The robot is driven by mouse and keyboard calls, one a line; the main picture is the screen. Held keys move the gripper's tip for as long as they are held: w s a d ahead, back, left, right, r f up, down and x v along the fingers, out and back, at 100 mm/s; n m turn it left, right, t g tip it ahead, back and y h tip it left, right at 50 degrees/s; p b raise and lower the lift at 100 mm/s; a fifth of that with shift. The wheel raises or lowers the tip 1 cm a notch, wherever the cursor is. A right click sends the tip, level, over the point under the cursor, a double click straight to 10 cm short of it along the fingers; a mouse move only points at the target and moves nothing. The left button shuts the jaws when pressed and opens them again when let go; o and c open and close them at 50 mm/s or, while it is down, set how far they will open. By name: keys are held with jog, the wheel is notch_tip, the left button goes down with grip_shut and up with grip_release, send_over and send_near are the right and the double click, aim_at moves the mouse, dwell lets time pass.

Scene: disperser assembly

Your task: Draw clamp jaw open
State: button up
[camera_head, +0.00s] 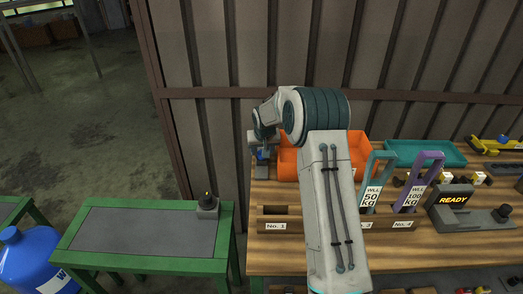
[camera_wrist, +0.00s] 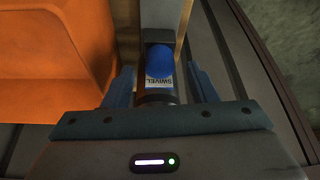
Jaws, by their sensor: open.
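In the wrist view, my gripper (camera_wrist: 162,85) is open. Its two blue fingers stand on either side of a dark part with a rounded blue top (camera_wrist: 160,60) and a white label reading "SWIVEL". A gap shows between each finger and the part. In the head view, my gripper (camera_head: 262,150) points down at the back left corner of the wooden table, over a small dark block (camera_head: 262,171) with a bit of blue above it. I cannot tell which part is the clamp jaw, or whether it is open.
An orange bin (camera_head: 287,163) stands close to the right of my gripper in the head view; it also fills the left of the wrist view (camera_wrist: 50,60). A ribbed wall (camera_head: 220,60) rises behind. Teal (camera_head: 376,170) and purple (camera_head: 419,180) handled parts stand on the table.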

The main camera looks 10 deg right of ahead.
jog(key=shift+x, duration=1.1)
